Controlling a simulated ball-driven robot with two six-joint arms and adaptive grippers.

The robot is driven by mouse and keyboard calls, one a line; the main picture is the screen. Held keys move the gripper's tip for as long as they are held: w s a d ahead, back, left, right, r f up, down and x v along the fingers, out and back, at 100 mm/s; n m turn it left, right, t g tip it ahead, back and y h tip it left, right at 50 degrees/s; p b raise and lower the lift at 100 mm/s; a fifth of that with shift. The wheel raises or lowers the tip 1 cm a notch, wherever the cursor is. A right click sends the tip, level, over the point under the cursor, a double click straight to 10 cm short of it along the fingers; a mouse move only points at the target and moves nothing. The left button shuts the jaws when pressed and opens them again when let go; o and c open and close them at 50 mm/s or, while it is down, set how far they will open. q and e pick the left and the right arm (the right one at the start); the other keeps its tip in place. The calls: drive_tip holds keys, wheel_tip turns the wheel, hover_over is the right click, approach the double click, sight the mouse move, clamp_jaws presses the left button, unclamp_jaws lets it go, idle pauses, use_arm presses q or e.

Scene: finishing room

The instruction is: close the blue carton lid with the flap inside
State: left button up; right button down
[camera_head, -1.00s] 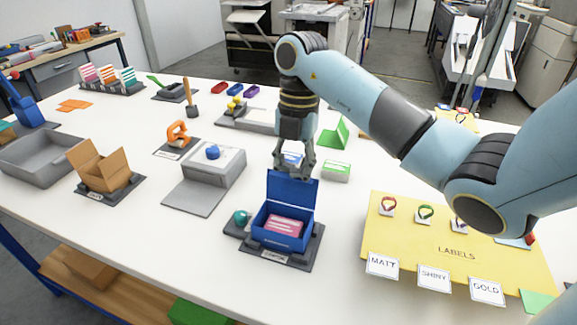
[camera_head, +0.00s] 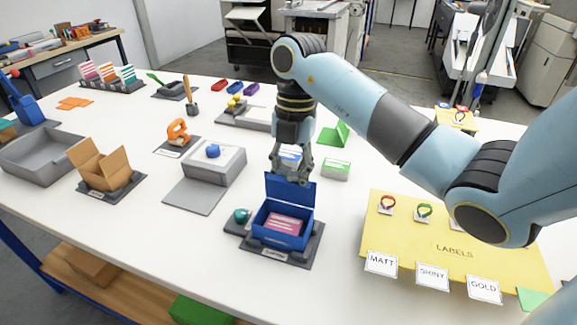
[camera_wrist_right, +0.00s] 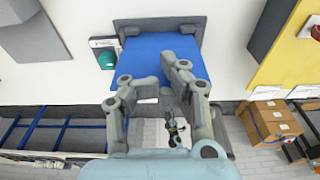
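The blue carton (camera_head: 283,238) sits open on a dark base plate, with a pink packet (camera_head: 285,224) inside. Its blue lid (camera_head: 290,193) stands up at the back edge. I cannot make out a separate flap on the lid. My right gripper (camera_head: 291,175) points down just behind the lid's top edge. In the right wrist view, the right gripper's fingers (camera_wrist_right: 147,72) are apart, with nothing visible between them, over the blue lid (camera_wrist_right: 150,50). I cannot tell whether they touch it. My left gripper is not in view.
A teal knob (camera_head: 242,215) stands left of the carton. A grey box (camera_head: 205,180) is further left, and a yellow labels board (camera_head: 405,238) lies to the right. A green-and-white box (camera_head: 336,169) and a green stand (camera_head: 334,136) are behind. Bare table lies in front.

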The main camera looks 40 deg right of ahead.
drive_tip(key=shift+s+f, duration=0.1)
drive_tip(key=shift+s+a+f, duration=0.15)
drive_tip(key=shift+s+a, duration=0.15)
drive_tip(key=shift+a, duration=0.3)
idle(0.5)
drive_tip(key=shift+s+a+f, duration=0.1)
drive_tip(key=shift+f, duration=0.05)
